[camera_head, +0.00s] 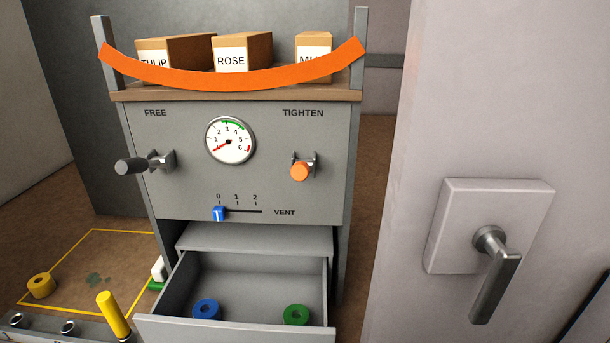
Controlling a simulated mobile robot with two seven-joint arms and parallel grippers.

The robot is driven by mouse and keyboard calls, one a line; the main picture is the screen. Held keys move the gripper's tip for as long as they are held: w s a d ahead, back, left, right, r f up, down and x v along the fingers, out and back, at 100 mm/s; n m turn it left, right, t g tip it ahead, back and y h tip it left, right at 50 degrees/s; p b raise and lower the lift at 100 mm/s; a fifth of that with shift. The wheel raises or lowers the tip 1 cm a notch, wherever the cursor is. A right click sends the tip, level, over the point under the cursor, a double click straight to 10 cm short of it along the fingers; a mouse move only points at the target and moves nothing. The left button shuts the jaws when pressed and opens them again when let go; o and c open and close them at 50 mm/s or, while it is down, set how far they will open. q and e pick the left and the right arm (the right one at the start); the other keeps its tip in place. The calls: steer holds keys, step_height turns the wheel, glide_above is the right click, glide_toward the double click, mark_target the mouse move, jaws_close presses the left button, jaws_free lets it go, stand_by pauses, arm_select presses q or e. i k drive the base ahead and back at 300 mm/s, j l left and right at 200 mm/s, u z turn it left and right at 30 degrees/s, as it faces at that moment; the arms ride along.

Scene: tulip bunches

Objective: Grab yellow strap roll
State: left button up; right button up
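The yellow strap roll (41,286) is a short ring-shaped roll at the lower left. It lies on the brown floor surface, at the left side of a yellow outlined rectangle (150,233). A blue roll (206,310) and a green roll (296,314) lie apart in the open grey drawer (240,328) at the bottom centre. Neither of my grippers shows in the head view.
A grey cabinet (330,190) with a gauge (230,140), knobs and a vent slider stands in the middle. An orange strap (232,80) hangs across its top before boxes. A yellow cylinder (113,314) stands near the yellow roll. A door handle (495,280) is at right.

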mark_target(41, 285)
steer(key=u, duration=1.75)
